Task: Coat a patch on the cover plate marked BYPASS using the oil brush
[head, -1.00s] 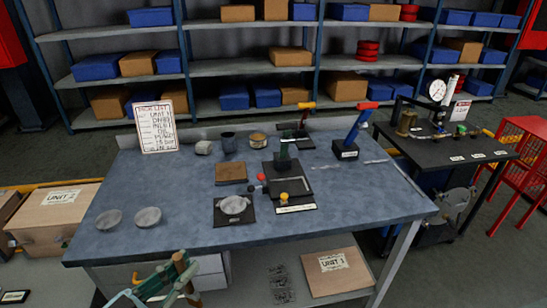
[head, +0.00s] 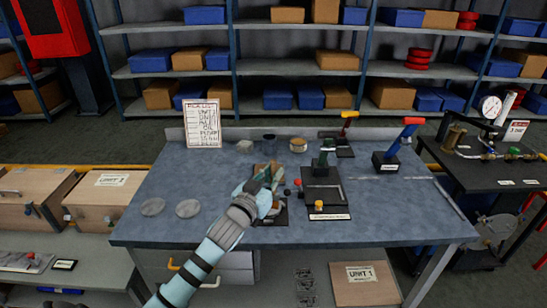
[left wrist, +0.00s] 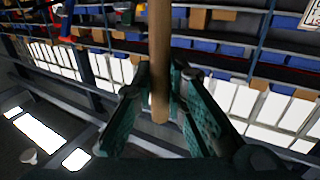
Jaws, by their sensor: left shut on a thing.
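My left gripper (head: 268,178) is shut on the oil brush, over the middle of the workbench. The brush's wooden handle (left wrist: 160,60) runs between its green fingers in the left wrist view; its bristles cannot be made out. Two grey discs (head: 153,207) (head: 188,208) lie on the bench at the left. The left gripper and wrist largely cover the black scale and its disc. Labels are too small to read, so I cannot tell where the plate marked BYPASS is. My right gripper is not in view.
The workbench (head: 220,228) has a dark cup (head: 269,143), a tan can (head: 298,145) and a white pick list board (head: 202,124) at the back. The front left bench top is clear.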

